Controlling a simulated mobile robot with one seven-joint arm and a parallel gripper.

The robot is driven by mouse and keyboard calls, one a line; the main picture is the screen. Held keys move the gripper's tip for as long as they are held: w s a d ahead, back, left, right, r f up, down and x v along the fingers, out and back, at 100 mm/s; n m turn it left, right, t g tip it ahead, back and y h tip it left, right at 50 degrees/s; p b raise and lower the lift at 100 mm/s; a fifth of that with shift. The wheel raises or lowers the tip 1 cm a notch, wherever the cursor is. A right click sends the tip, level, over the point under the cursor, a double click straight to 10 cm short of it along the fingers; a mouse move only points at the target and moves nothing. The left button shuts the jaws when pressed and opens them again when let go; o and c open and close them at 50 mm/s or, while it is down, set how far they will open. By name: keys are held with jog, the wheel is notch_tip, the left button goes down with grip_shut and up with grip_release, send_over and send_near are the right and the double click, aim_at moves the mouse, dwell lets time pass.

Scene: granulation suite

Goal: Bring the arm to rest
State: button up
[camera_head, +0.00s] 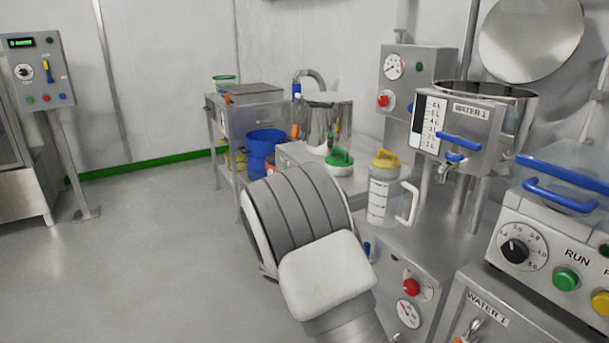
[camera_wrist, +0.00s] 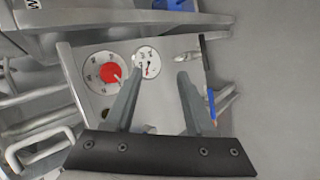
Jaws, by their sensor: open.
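My arm (camera_head: 315,250) shows in the head view as grey and white links in the lower middle, in front of the benches. My gripper is hidden there. In the wrist view my gripper (camera_wrist: 155,95) shows two grey fingers standing apart from a black base, with nothing between them. Beyond the fingers is a metal panel with a red knob (camera_wrist: 110,73) and a round gauge (camera_wrist: 147,62). I cannot tell the exact gap between the fingertips and the panel.
A jug with a yellow lid (camera_head: 384,190) stands on the bench to the right of my arm, near the water tank (camera_head: 457,128). A blue bucket (camera_head: 265,150) stands behind. A control post (camera_head: 75,160) stands at far left. The floor (camera_head: 150,250) at left is clear.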

jog(key=s+d+r+t+y, duration=0.3)
jog(key=s+r+y, duration=0.7)
jog(key=s+r, duration=1.3)
notch_tip(320, 180, up, 27)
jog(key=t+p, duration=0.1)
jog(key=p, duration=2.6)
jog(key=shift+s+a+r+m+t, duration=0.15)
jog(key=shift+s+a+m+t, duration=0.15)
jog(key=shift+s+a, duration=0.15)
